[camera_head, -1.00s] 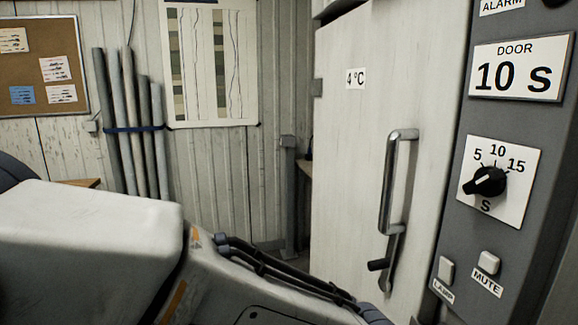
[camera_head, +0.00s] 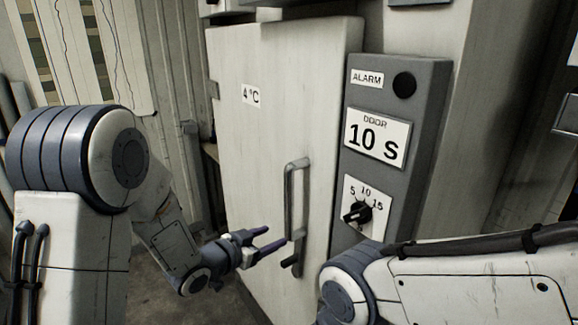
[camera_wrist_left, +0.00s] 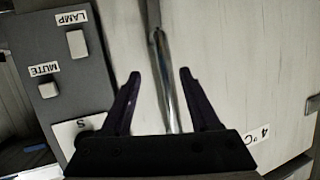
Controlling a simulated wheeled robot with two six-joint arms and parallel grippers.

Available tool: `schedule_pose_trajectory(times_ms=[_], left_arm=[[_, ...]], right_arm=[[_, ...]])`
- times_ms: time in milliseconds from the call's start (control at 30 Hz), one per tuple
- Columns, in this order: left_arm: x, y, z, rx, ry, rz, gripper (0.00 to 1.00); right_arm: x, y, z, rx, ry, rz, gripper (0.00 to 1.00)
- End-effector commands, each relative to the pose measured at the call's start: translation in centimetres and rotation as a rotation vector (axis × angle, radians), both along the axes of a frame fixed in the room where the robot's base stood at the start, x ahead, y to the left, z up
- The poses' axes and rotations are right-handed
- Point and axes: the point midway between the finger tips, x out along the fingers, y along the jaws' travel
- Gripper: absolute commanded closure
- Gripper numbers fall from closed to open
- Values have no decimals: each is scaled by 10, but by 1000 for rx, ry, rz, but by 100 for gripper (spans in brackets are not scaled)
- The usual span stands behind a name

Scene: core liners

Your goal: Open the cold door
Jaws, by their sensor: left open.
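The cold door (camera_head: 245,150) is a tall pale panel marked 4 °C in the head view, and it looks shut. Its upright metal handle (camera_head: 289,195) is near the door's right edge, with a dark-knobbed lever (camera_head: 290,262) at the lower end. My left gripper (camera_head: 277,236) is open, just left of the handle's lower part. In the left wrist view the handle (camera_wrist_left: 168,85) runs between the two spread fingers of the left gripper (camera_wrist_left: 160,75); I see no finger closed on it. My right gripper is out of view.
A grey control panel (camera_head: 392,95) stands right of the door, with an alarm, a "DOOR 10 S" sign (camera_head: 376,138) and a dial (camera_head: 357,213). Lamp (camera_wrist_left: 77,43) and mute (camera_wrist_left: 48,90) buttons show in the wrist view. Floor (camera_head: 160,295) is open at lower left.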

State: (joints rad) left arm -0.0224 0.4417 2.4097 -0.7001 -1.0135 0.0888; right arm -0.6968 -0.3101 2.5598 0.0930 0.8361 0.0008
Motion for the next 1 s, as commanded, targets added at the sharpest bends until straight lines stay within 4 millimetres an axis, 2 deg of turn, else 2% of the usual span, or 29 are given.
schedule_pose_trajectory(times_ms=[33, 100, 300, 467, 800, 1000], left_arm=[[3, 7, 25, -60, -34, -14, 38], [4, 12, 42, -137, -87, -42, 38], [0, 22, 69, -273, -171, -85, 38], [8, 14, 73, -293, -185, -95, 38], [53, -29, 74, -291, -184, -94, 38], [71, -44, 72, -289, -184, -91, 38]], right_arm=[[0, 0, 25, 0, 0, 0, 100], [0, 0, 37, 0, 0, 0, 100], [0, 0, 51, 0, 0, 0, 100], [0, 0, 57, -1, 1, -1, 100], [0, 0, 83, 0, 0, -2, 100], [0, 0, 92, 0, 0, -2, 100]])
